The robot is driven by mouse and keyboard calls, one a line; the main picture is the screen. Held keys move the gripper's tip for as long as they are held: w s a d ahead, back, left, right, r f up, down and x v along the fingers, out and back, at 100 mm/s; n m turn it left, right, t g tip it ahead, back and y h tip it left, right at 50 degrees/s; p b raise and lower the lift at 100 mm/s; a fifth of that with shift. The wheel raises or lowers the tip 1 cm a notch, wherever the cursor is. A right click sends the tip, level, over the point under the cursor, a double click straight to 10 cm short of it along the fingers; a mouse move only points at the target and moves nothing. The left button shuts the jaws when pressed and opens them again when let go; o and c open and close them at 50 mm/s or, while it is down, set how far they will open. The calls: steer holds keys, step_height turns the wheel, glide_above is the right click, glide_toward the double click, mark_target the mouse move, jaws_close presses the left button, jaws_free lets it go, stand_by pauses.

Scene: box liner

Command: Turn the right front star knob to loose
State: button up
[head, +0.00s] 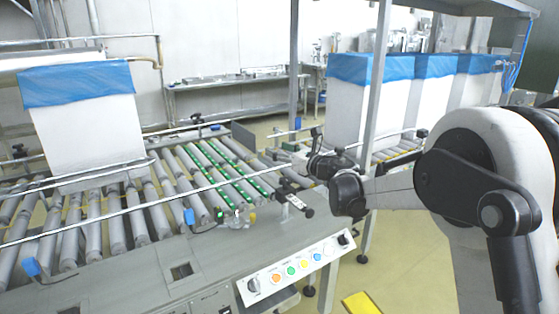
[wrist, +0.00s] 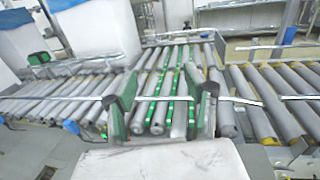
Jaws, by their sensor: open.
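A dark bracket with a black knob-like end (head: 308,212) stands at the right front end of the near guide rail. It is too small to tell whether it is the right front star knob or how far it is turned. My gripper (head: 318,152) is above the right end of the conveyor, beyond that bracket and apart from it. In the wrist view my gripper (wrist: 166,92) is open, with nothing between its two green-and-dark fingers. Rollers with green-lit strips (wrist: 157,100) lie beyond the fingers. No star knob shows clearly in the wrist view.
A control panel (head: 265,274) with coloured buttons is on the conveyor's front. A white box with blue liner (head: 80,120) stands on the left rollers. More lined boxes (head: 345,105) stand at the back right, behind a metal post (head: 377,80). Guide rails cross the rollers.

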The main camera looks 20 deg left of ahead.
steer(key=shift+r, duration=0.15)
steer(key=shift+o, duration=0.6)
steer(key=shift+o, duration=0.2)
steer(key=shift+w+a, duration=0.1)
steer(key=w+a+f+m+t+h, duration=0.2)
steer(key=w+a+m+t+h, duration=0.2)
steer(key=w+t, duration=0.15)
steer(key=m+h+p, duration=0.2)
steer(key=m+h, duration=1.6)
steer(key=h, duration=0.7)
glide_toward(285, 179)
steer(key=shift+g, duration=0.25)
steer(key=b+x, duration=0.3)
steer(key=x, duration=0.7)
steer(key=shift+b, duration=0.4)
